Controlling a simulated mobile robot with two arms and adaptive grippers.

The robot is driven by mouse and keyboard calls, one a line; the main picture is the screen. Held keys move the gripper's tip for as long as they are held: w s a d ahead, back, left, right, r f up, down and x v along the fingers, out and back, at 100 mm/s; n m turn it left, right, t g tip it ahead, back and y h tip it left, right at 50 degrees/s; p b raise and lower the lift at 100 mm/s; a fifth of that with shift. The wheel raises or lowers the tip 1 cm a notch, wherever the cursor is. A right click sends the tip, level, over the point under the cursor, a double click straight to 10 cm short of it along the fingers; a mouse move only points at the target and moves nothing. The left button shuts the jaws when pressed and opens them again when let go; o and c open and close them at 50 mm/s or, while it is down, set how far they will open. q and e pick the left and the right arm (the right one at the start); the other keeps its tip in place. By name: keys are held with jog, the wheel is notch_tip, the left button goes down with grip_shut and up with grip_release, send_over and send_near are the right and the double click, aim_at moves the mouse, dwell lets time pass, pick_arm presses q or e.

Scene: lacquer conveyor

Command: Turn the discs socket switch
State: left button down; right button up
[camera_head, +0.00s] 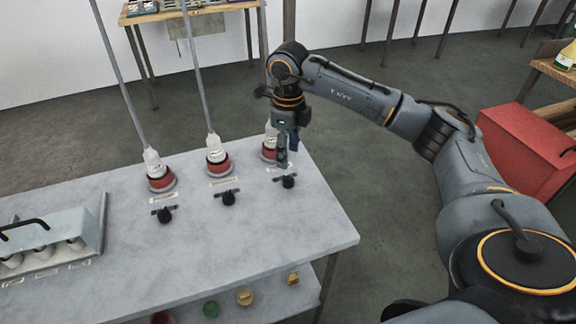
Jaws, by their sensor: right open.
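Three black rotary switches stand in a row on the grey table: a left one (165,215), a middle one (228,198) and a right one (288,181). Behind each is a red socket with a white plug and a grey cable: left (161,182), middle (219,167) and right (267,153). Small labels lie between sockets and switches, too small to read, so I cannot tell which switch is for the discs. My right gripper (283,160) points down just above and behind the right switch, open and empty. It partly hides the right socket. My left gripper is out of view.
The grey table (270,232) is clear in front of the switches. A grey rack (50,238) with a black handle and white cylinders stands at the left. A red box (530,150) is on the right beyond my arm. Coloured items lie on a lower shelf.

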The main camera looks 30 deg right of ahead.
jog(key=shift+r, duration=1.7)
